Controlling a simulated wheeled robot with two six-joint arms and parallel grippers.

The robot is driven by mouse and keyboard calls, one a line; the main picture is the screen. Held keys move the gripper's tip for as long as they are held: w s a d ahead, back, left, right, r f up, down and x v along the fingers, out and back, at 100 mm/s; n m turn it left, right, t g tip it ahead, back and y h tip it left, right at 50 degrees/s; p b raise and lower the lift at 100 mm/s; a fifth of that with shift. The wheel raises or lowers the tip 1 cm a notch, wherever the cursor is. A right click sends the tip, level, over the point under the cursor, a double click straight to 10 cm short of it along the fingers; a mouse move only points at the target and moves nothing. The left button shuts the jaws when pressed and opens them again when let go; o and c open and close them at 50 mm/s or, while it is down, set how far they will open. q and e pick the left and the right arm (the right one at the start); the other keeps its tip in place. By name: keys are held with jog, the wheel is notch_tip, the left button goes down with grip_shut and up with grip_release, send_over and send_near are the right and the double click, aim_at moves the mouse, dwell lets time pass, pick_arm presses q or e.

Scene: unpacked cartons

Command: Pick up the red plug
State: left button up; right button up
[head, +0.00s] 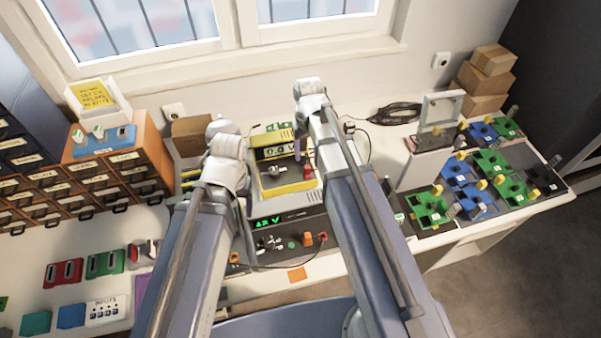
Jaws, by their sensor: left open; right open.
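A small red plug (323,237) sits at the right of the front panel of the power supply (287,226), which shows a green "12 V" display. A dark cable curves below the panel by it. A second small reddish piece (308,172) shows at the yellow meter (285,176) above; I cannot tell if it is a plug. My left gripper (243,208) is open, left of the power supply, mostly hidden behind its own arm. My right gripper (301,150) is open over the meter, partly hidden by its wrist. Neither touches the red plug.
An orange drawer cabinet (133,178) stands at the left. Blue and green modules (460,172) fill the right of the bench. Cardboard boxes (487,80) are stacked at the back right. My arms cover much of the middle.

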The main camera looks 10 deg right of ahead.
aim_at(307, 167)
notch_tip(307, 167, down, 2)
jog(key=shift+s+a+f+b, duration=0.1)
jog(key=shift+f+b, duration=0.1)
jog(key=shift+b, duration=0.9)
jog(key=shift+f, duration=0.1)
jog(key=f+b, duration=0.5)
jog(key=shift+d+f, duration=0.1)
jog(key=shift+d, duration=0.1)
jog(key=shift+c, duration=0.4)
grip_shut()
